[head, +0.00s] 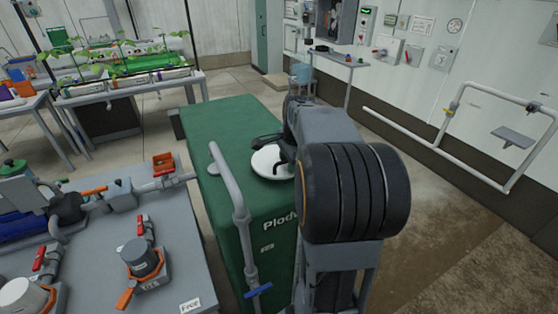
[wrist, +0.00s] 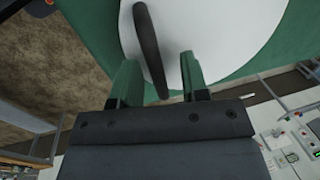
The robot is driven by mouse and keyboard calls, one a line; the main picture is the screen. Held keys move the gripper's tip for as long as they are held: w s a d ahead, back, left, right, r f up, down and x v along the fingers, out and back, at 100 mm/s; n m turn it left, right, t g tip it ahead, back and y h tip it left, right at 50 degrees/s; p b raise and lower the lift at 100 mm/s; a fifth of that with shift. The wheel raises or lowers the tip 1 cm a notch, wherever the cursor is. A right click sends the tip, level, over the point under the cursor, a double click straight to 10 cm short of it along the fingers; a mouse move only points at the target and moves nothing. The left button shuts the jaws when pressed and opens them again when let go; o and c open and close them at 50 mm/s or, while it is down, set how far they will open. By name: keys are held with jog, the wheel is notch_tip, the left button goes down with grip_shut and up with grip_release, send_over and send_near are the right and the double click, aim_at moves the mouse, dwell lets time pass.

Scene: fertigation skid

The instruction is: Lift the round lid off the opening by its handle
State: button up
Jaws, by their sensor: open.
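The round white lid (head: 268,163) lies on top of the green tank (head: 222,125) in the head view, partly hidden by my arm. In the wrist view the lid (wrist: 212,30) fills the upper middle, with its dark bar handle (wrist: 149,48) running across it. My gripper (wrist: 158,75) is open, with its two green fingers on either side of the near end of the handle.
A grey pipe (head: 232,185) with a blue valve rises along the tank's left front edge. A grey bench (head: 185,265) with valves and fittings stands at left. A wall rail (head: 440,150) is at right. Plant benches stand at the back left.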

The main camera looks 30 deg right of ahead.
grip_shut()
dwell(0.3)
jog(key=shift+r, duration=0.15)
